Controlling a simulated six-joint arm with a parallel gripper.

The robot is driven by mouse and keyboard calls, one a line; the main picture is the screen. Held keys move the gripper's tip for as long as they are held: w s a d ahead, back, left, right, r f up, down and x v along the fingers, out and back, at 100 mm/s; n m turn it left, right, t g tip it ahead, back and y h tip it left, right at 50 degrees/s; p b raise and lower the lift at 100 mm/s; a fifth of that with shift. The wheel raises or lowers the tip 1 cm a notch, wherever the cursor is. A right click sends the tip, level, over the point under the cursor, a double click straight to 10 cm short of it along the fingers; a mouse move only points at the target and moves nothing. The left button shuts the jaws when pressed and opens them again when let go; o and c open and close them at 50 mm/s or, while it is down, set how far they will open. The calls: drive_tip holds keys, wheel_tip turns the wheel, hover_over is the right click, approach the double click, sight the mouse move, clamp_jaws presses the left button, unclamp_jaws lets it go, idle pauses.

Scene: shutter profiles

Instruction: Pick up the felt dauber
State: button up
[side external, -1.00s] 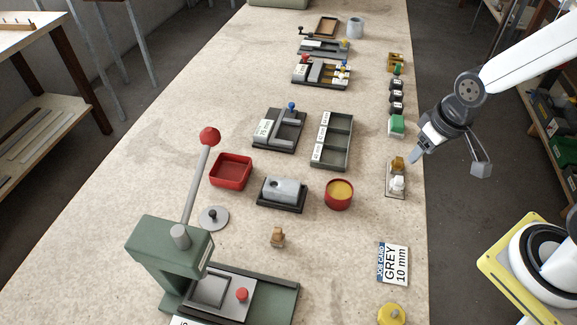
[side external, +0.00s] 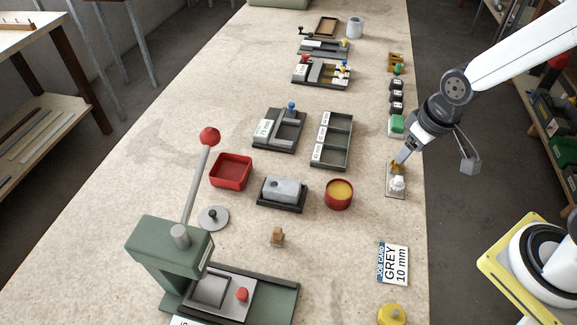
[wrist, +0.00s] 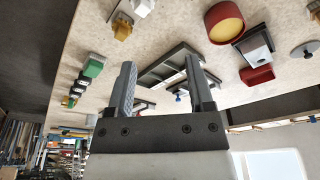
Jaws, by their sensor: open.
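I cannot tell for certain which thing is the felt dauber. One small tan block-like piece (side external: 277,237) with a lighter base stands alone on the bench. Another yellow-tan piece (wrist: 122,28) stands beside a white piece (side external: 397,183) on a small pale tray (side external: 390,194) at the bench's right edge. My gripper (side external: 403,156) is above the far end of that tray and partly covers the tan piece in the side view. In the wrist view my gripper (wrist: 162,68) has its fingers apart with nothing between them. The lone tan piece is not visible there.
A red tin with yellow filling (side external: 339,193), a grey block on a dark base (side external: 283,190), a red tray (side external: 231,171) and a divided tray (side external: 344,125) stand mid-bench. A green block (side external: 397,124) is just beyond my gripper.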

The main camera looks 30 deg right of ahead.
drive_tip(key=w+a+f+n, duration=0.1)
drive_tip(key=w+a+n, duration=0.35)
drive_tip(key=a, duration=0.85)
drive_tip(key=n+g, duration=0.2)
drive_tip(key=n, duration=0.2)
hover_over(277, 230)
drive_tip(key=s, duration=0.1)
wheel_tip(277, 230, down, 3)
drive_tip(key=shift+w+d+f+y, duration=0.1)
drive_tip(key=shift+d+f+y, duration=0.1)
drive_tip(key=shift+f, duration=0.5)
drive_tip(key=shift+d+f+y, duration=0.1)
drive_tip(key=shift+f+y, duration=0.1)
drive_tip(key=shift+f, duration=0.5)
drive_tip(key=shift+w+a+f, duration=0.1)
drive_tip(key=shift+w+f, duration=0.05)
drive_tip(key=shift+f, duration=0.7)
drive_tip(key=shift+w+a+f, duration=0.1)
drive_tip(key=shift+w+f, duration=0.05)
drive_tip(key=shift+f, duration=0.7)
drive_tip(key=shift+w+a+f, duration=0.1)
drive_tip(key=shift+w+f, duration=0.05)
drive_tip(key=shift+f, duration=0.7)
clamp_jaws()
